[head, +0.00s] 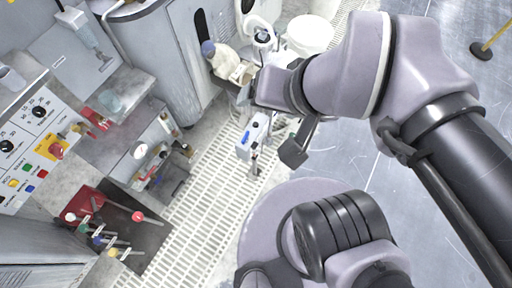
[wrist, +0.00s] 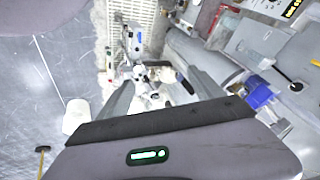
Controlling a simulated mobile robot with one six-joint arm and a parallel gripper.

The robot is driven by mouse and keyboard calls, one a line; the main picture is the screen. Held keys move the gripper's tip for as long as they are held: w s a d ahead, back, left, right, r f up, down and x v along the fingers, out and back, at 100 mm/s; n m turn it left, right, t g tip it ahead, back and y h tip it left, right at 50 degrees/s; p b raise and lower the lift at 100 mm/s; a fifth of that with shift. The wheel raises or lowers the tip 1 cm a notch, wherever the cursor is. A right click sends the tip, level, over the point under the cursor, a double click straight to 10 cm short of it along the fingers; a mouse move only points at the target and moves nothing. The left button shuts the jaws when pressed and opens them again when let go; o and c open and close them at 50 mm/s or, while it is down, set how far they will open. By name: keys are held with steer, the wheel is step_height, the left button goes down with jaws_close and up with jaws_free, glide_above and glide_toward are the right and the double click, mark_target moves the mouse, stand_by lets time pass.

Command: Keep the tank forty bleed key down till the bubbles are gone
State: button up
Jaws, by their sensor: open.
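I cannot single out the tank forty bleed key, and no number forty or bubbles can be read in either view. Candidates in the head view are coloured push buttons (head: 26,180) on the left panel and several colour-tipped levers (head: 98,237) by a red box. My gripper (wrist: 160,78) is open in the wrist view, its two grey fingers spread with nothing held between them. Beyond the fingers is a small white and blue device (wrist: 134,42). In the head view this device (head: 250,140) stands on the grating, left of my gripper's dark finger.
A control panel (head: 12,125) with black knobs and a red knob on yellow stands at the left. A white bucket (head: 310,35) is at the top. Slotted grating (head: 195,222) runs between the benches and the open grey floor. A yellow pole (head: 497,36) stands at the upper right.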

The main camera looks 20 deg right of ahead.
jaws_close()
stand_by(0.3)
stand_by(1.5)
